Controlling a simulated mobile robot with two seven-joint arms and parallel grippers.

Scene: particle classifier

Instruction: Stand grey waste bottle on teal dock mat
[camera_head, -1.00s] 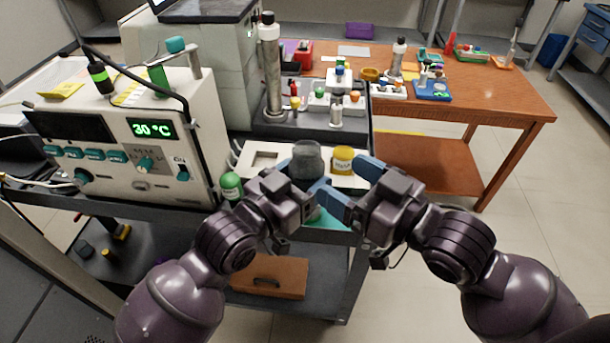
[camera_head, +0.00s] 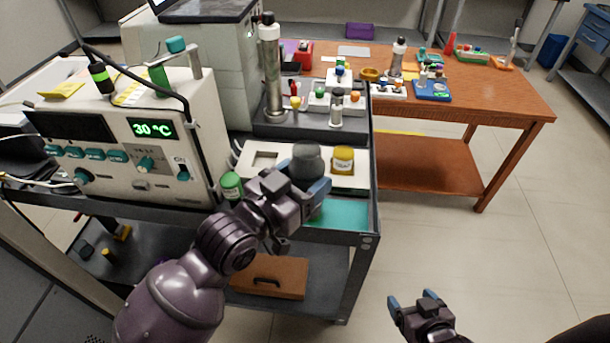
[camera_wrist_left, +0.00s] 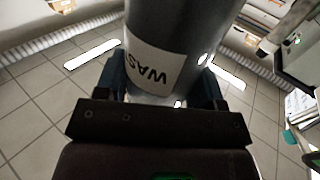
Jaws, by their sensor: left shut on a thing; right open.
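The grey waste bottle (camera_head: 307,160) is in my left gripper (camera_head: 308,190), which is shut on it. In the left wrist view the bottle (camera_wrist_left: 172,40) fills the space between the fingers, with part of a "WAS" label showing. In the head view the gripper hides its lower part, and I cannot tell its height above the cart. The teal dock mat (camera_head: 345,214) lies on the front right of the cart, just right of and below the gripper. My right gripper (camera_head: 418,304) is open and empty, low at the front right, off the cart.
A green-capped bottle (camera_head: 231,186) stands left of my gripper. The 30 °C instrument (camera_head: 130,140) stands at left.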

